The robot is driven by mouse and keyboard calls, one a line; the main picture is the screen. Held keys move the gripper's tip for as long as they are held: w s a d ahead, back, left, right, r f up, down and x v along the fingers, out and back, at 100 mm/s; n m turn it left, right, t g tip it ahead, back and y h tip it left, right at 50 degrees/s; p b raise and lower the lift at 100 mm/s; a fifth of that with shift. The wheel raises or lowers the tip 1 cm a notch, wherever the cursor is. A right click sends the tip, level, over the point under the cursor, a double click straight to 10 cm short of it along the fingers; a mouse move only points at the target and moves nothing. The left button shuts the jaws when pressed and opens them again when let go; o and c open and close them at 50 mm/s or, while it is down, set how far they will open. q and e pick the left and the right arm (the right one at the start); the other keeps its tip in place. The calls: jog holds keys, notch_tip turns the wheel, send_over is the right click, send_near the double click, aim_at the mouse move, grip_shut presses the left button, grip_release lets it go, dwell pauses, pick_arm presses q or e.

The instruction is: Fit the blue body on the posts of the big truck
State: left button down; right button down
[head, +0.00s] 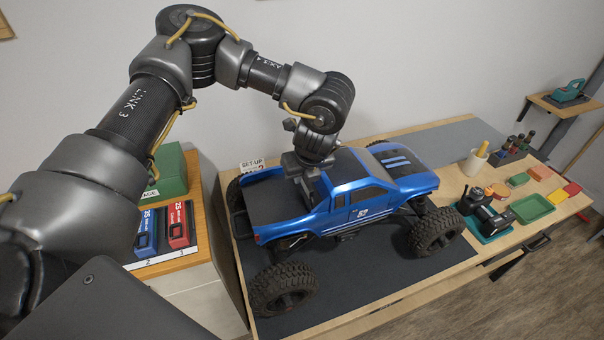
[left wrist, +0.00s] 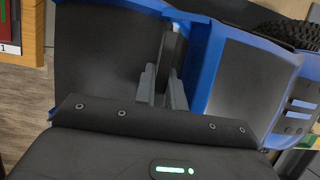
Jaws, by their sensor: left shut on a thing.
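The blue body (head: 335,212), a pickup shell with black bed and windows, sits over the big truck (head: 283,288), whose large black wheels show around it. The body looks roughly level. The posts are hidden under the body, so I cannot tell whether it is seated on them or just above. My left gripper (head: 306,178) comes down from above, behind the cab, and is shut on the body. In the left wrist view its fingers (left wrist: 164,88) close on a dark upright part between the bed and the cab of the blue body (left wrist: 203,62). My right gripper is not in view.
The truck stands on a dark mat (head: 375,270) on a wooden bench. A blue box (head: 146,233), a red box (head: 177,226) and a green case (head: 170,176) are on a stand at left. Green trays (head: 531,208), a white cup (head: 474,163) and tools are at right.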

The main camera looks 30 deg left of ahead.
pick_arm(q)
jog(key=shift+f, duration=0.15)
jog(key=c, duration=1.4)
grip_release()
jog(key=b+v, duration=0.2)
jog(key=v, duration=0.8)
jog(key=shift+s+d+r+b, duration=0.1)
jog(key=shift+d+r+b, duration=0.05)
jog(key=shift+r+b, duration=0.2)
